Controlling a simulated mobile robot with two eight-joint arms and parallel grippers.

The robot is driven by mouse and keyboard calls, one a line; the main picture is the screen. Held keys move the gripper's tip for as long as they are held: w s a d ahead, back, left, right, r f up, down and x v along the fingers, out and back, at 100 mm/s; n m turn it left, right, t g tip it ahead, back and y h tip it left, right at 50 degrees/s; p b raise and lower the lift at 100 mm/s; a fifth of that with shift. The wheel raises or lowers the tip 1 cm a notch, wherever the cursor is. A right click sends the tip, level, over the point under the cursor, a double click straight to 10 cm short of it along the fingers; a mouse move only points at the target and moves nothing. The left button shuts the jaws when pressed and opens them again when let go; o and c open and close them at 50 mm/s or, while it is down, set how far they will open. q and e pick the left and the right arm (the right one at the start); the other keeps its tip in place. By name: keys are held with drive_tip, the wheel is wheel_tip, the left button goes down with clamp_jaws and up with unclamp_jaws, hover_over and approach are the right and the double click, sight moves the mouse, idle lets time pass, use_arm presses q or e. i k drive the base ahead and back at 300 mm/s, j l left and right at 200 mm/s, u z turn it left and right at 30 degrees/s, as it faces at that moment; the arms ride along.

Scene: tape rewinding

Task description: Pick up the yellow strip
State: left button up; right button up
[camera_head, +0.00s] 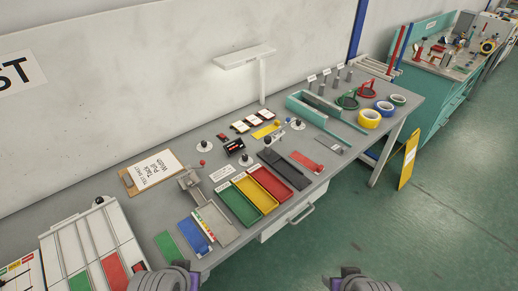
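A short flat yellow strip (265,131) lies on the grey workbench (330,165), toward the back and near the middle.
Green, yellow and red trays (262,188) and a dark tray (285,169) lie in front of the strip. A red strip (306,161), clipboard (153,170), post with a shelf (262,80) and tape rolls (369,119) are on the bench. Open floor lies right.

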sight(260, 134)
drive_tip(key=i+l+u, duration=0.75)
